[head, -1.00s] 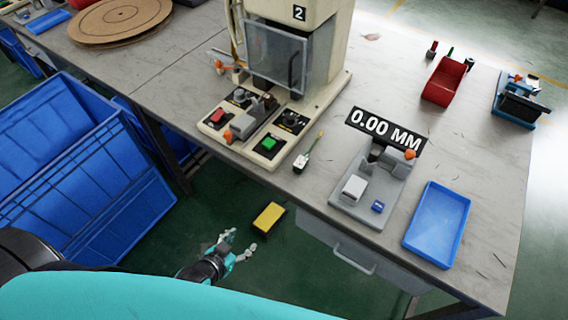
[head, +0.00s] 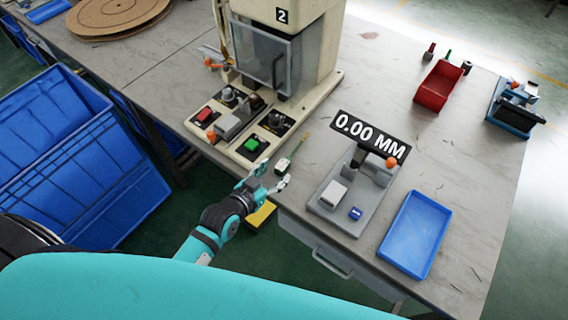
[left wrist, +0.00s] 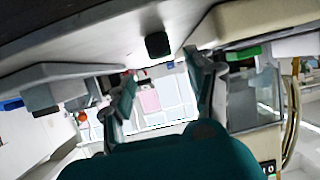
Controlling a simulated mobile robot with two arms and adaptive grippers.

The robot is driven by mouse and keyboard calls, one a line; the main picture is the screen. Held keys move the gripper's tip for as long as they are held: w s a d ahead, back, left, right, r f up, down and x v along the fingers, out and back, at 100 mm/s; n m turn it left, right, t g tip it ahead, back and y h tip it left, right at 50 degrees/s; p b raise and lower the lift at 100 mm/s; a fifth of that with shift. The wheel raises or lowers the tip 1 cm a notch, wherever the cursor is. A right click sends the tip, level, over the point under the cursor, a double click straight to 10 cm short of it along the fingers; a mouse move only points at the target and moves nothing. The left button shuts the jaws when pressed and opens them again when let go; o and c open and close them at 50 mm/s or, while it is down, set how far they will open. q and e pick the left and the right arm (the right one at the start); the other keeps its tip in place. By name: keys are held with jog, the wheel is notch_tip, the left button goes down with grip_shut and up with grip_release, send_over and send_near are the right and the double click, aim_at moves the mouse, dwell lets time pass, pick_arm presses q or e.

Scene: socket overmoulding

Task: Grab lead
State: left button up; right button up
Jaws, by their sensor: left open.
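The lead (head: 284,164) is a small, pale and dark piece with a thin tip. It lies on the grey table near the front edge, just right of the machine's base. My left gripper (head: 268,180) is open and empty at the table edge, its fingers pointing at the lead's near end, with a small gap apparent. In the left wrist view the two fingers (left wrist: 163,92) stand apart with nothing between them. A small black block (left wrist: 157,45) shows above them there; I cannot tell whether it is the lead's end. My right gripper is not in view.
The moulding machine (head: 245,125) stands behind and left of the lead. A grey gauge (head: 350,205) with a "0.00 MM" display (head: 370,137) and a blue tray (head: 440,205) lie to the right. A red bin (head: 438,88) is farther back. Blue crates (head: 100,190) stand left.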

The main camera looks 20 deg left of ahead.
aim_at(283, 163)
pick_arm(q)
jog(key=shift+p+x, duration=0.35)
jog(key=shift+x, duration=2.6)
jog(key=shift+a, duration=0.25)
grip_shut()
